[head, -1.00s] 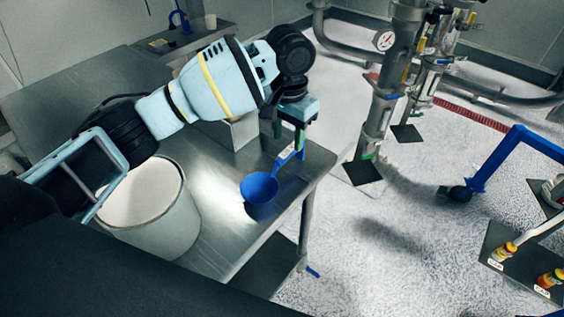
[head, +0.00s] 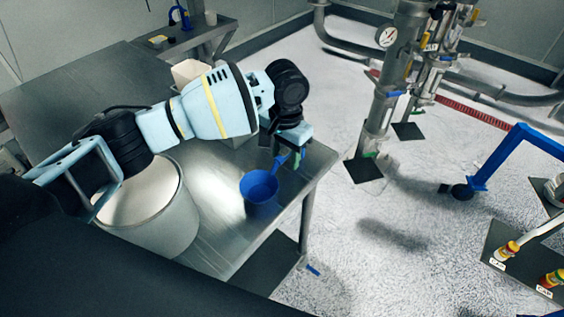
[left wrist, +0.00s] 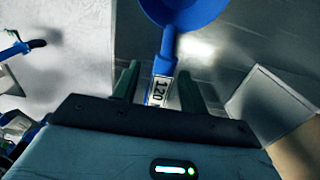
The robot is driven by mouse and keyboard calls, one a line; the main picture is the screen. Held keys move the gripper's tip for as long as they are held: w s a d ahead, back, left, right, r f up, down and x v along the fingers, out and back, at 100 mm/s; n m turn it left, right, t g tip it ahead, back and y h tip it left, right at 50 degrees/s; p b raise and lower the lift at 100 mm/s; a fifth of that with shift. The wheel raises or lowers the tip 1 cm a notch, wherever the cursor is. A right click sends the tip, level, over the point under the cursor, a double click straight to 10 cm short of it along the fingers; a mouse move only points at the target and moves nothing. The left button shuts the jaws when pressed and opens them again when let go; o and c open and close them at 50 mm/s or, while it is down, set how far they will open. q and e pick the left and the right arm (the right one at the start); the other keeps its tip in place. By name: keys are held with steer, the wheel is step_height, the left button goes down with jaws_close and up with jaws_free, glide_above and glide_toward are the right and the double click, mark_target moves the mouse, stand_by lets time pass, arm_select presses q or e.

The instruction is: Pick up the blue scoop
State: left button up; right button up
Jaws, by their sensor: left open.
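The blue scoop (head: 259,187) rests on the steel table (head: 222,225), near its right edge, with its handle towards the back right. My left gripper (head: 282,155) is over the handle end. In the left wrist view, the scoop's bowl (left wrist: 184,12) is at the top. Its handle, with a white label reading 120 (left wrist: 161,88), lies between the two green fingers of my left gripper (left wrist: 156,85). The fingers are open, with a gap on each side of the handle. My right gripper is not in view.
A large white bucket (head: 150,235) stands on the table left of the scoop. A pale box (head: 190,72) stands behind my left arm. Steel piping with a gauge (head: 386,37) and a blue frame (head: 497,160) stand to the right.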

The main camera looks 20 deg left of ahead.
arm_select(q)
jaws_close()
steer(key=shift+r, duration=0.45)
steer(key=r, duration=0.3)
steer(key=shift+s+d, duration=0.15)
steer(key=shift+s, duration=0.05)
steer(key=s+d+p, duration=0.1)
steer(key=s+d, duration=0.3)
steer(key=s, duration=0.2)
steer(key=s+d+r+p, duration=0.1)
steer(key=s+d, duration=0.3)
steer(key=s, duration=0.3)
steer(key=shift+s, duration=0.15)
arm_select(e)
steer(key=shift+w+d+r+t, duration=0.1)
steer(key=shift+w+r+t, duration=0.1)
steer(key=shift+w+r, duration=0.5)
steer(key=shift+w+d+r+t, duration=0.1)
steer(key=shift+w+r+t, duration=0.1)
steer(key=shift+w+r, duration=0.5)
